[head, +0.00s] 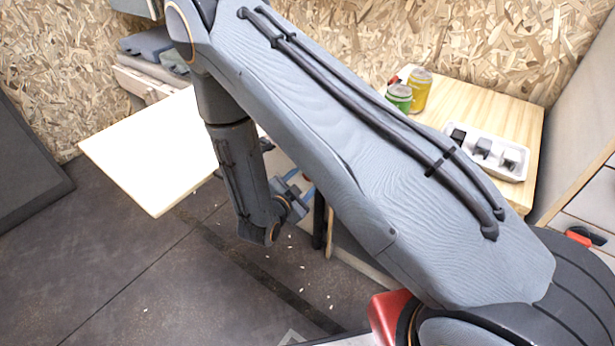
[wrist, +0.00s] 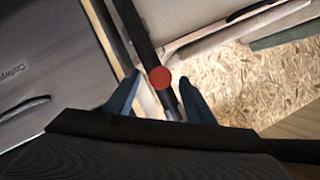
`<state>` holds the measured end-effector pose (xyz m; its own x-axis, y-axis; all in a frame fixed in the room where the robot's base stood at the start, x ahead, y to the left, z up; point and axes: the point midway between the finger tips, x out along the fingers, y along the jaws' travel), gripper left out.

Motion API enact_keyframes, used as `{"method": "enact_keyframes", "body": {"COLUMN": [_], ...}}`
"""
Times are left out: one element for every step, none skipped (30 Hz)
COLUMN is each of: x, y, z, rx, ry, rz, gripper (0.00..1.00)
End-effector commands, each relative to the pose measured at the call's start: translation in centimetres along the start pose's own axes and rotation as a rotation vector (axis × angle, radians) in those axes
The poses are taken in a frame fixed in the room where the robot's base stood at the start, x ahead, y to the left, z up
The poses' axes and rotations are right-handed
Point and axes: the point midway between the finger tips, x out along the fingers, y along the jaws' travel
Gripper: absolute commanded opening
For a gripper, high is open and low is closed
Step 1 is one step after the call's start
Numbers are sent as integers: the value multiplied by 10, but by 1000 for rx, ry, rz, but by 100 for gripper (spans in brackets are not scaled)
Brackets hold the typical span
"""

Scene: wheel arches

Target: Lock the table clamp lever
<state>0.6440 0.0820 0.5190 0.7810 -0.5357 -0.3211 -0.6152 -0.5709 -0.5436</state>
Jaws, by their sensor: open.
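In the wrist view, a black bar with a round red end (wrist: 160,77) runs from the top towards my gripper (wrist: 158,97). It looks like the clamp lever, though I cannot be sure. My two blue fingers are open, one on each side of the red end, and I cannot tell whether they touch it. In the head view, my gripper (head: 302,185) is low, beside the wooden table, partly hidden by my arm. A black upright part (head: 319,220) shows just beside it, under the table edge. The rest of the clamp is hidden behind my arm.
A pale board (head: 150,150) juts out at left over the dark floor. The wooden table (head: 470,100) carries a green can (head: 399,97), a yellow can (head: 420,88) and a white tray (head: 490,165). A cabinet stands at right. The floor at lower left is mostly clear.

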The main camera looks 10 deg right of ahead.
Motion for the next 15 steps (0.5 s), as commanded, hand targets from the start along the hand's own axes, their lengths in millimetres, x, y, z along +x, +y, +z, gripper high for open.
{"method": "enact_keyframes", "body": {"x": [-10,-14,-20,-24,-27,-30,-33,-35,-37,-38,-38,-39,-39,-39,-38], "y": [-1,0,0,0,0,0,1,1,1,1,1,1,1,1,1], "z": [0,0,0,0,0,-1,-1,-1,-1,-1,-1,-1,-1,-1,-1], "rx": [-2,-2,-2,-2,-2,-2,-2,-1,-1,-1,-1,0,0,0,0], "ry": [-1,-1,0,0,0,0,1,1,1,2,2,2,2,2,2], "rz": [-2,-2,-1,-1,0,0,1,1,2,2,2,2,2,2,2], "gripper": [49,49,49,49,49,49,49,49,49,49,49,49,49,49,49]}}
